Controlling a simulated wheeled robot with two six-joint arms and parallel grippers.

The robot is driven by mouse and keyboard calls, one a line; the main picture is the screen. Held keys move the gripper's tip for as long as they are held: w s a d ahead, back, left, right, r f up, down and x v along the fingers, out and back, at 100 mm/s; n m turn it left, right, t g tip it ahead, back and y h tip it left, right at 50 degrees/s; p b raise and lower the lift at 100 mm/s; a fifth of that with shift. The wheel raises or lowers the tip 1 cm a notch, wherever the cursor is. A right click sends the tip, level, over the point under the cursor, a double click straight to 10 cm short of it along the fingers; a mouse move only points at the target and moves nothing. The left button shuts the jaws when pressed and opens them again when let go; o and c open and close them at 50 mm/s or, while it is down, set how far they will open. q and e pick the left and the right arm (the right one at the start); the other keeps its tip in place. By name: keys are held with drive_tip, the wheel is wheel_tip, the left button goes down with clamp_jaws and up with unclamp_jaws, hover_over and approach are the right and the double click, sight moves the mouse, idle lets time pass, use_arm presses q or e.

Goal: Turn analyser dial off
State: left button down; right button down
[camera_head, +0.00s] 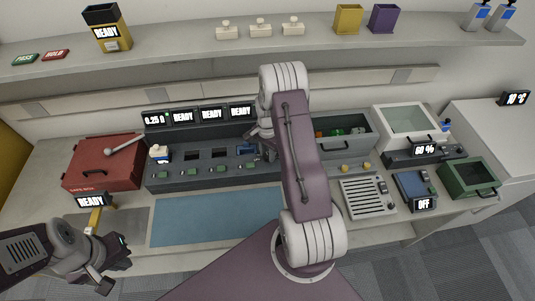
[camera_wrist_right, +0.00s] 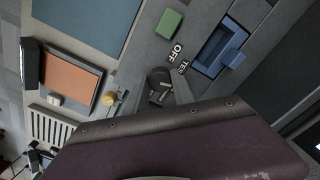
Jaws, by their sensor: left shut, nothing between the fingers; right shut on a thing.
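The analyser (camera_head: 225,174) is a long dark grey bench unit with several slots and green buttons. Screens above it read 0.25 and READY. My right gripper (camera_wrist_right: 166,95) is shut on the dial at the analyser's right end. In the head view my own arm largely hides the dial and this gripper (camera_head: 262,141). My left gripper (camera_head: 117,266) is shut and empty at the lower left, away from the analyser.
A red case (camera_head: 102,170) stands left of the analyser, and a blue mat (camera_head: 214,218) lies in front. A grey bin (camera_head: 352,145), a vented device (camera_head: 367,198) and a green crate (camera_head: 470,180) are to the right. A shelf (camera_head: 190,57) runs above.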

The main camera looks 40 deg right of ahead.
drive_tip(key=n, duration=0.3)
drive_tip(key=shift+n, duration=0.3)
drive_tip(key=n, duration=0.3)
drive_tip(key=shift+n+b, duration=0.3)
drive_tip(key=shift+b, duration=0.1)
drive_tip(key=n, duration=0.3)
drive_tip(key=shift+n, duration=2.2)
drive_tip(key=c, duration=1.1)
unclamp_jaws()
drive_tip(key=shift+o, duration=0.2)
wheel_tip(320, 180, up, 9)
drive_tip(key=b, duration=0.2)
